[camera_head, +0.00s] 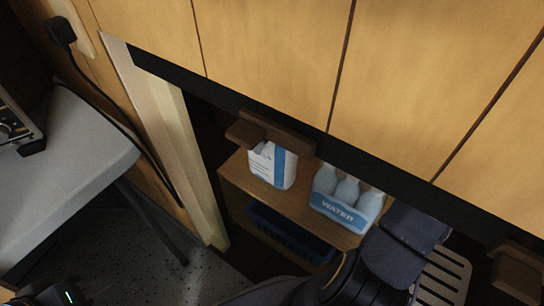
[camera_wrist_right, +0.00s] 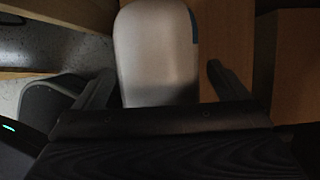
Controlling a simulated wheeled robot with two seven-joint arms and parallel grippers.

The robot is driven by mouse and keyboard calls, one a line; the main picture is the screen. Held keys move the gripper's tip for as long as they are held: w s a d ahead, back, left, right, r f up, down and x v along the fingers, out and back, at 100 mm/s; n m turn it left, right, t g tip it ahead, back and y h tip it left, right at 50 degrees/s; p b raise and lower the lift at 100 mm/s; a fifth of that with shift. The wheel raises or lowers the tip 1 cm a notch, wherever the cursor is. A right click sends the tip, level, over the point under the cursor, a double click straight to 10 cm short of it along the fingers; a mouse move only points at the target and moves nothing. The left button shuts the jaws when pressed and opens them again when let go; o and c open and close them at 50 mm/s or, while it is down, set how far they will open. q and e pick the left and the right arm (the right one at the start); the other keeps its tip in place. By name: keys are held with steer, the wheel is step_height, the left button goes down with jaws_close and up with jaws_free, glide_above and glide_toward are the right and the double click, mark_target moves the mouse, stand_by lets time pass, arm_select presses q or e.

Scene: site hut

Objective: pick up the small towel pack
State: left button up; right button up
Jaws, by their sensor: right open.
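The small towel pack (camera_head: 272,165) is white with a blue stripe and partly hidden lettering. A pale, rounded pack with a blue edge, apparently the same one, fills the middle of the right wrist view (camera_wrist_right: 157,55). My right gripper (camera_wrist_right: 160,85) is open, one finger showing on each side of the pack; I cannot tell whether they touch it. In the head view its jaws are hidden. My left gripper (camera_head: 42,293) is at the bottom left corner, mostly cut off.
A water bottle pack (camera_head: 345,200) stands right of the towel pack on the shelf (camera_head: 236,172). A dark blue crate (camera_head: 290,238) is below. Wooden cupboard panels (camera_head: 270,60) overhang the opening. A slatted grey rack (camera_head: 443,277) is lower right; a grey table (camera_head: 70,150) is left.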

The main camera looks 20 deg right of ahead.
steer(key=shift+f, duration=0.25)
stand_by(0.5)
steer(key=c, duration=1.7)
